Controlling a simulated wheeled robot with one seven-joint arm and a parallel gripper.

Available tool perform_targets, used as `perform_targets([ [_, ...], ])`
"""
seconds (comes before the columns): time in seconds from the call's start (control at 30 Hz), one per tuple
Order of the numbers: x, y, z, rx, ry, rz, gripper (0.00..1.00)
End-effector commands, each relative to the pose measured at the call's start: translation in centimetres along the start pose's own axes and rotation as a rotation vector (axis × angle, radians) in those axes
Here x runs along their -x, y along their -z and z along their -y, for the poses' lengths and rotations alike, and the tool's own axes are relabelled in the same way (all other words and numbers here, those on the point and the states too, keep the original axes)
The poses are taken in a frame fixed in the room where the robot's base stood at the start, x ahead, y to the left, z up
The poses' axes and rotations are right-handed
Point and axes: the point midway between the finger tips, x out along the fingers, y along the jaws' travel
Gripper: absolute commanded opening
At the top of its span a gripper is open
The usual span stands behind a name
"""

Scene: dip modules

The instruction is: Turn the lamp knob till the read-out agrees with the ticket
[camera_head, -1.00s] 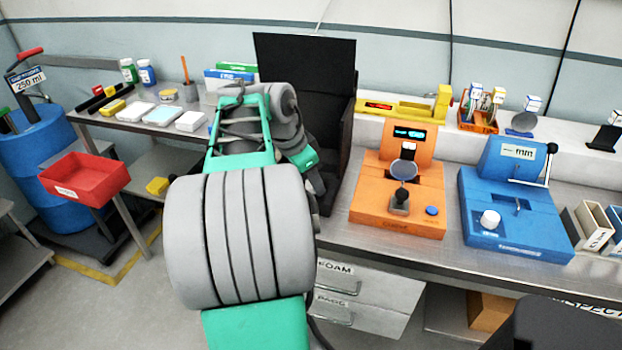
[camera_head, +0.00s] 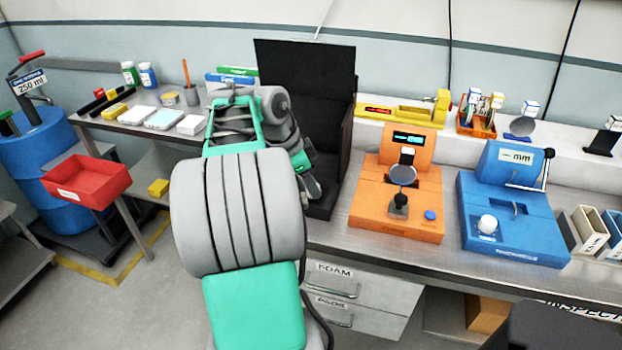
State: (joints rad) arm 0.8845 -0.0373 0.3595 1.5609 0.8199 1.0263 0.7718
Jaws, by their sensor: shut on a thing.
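A black open-fronted booth (camera_head: 305,75) stands on the bench beyond my arm. The end of my arm reaches down at its left front, and my arm hides much of that side. The gripper's fingers and whatever they touch are hidden behind my own links. I cannot make out a lamp knob or a ticket for certain. An orange device (camera_head: 372,218) right of the booth has a small dark display (camera_head: 408,138) with lit cyan characters, too small to read. It also carries a round lens, a black post (camera_head: 398,205) and a blue button (camera_head: 430,215).
A blue machine (camera_head: 535,235) with a white knob (camera_head: 487,226) and an "mm" plate stands to the right. A yellow instrument (camera_head: 402,112) sits on the shelf behind. A red bin (camera_head: 110,175) and white boxes lie left. Bench space near the orange device's front edge is narrow.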

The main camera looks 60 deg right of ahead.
Motion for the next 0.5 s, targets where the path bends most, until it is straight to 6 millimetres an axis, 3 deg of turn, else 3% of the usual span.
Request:
perform_targets([
  [0.23,-0.01,0.01,0.06,-0.007,0.000,-0.002,0.00],
  [0.27,-0.01,0.01,0.06,-0.007,0.000,-0.002,0.35],
  [0.5,0.00,0.00,0.05,-0.006,0.000,-0.001,0.54],
])
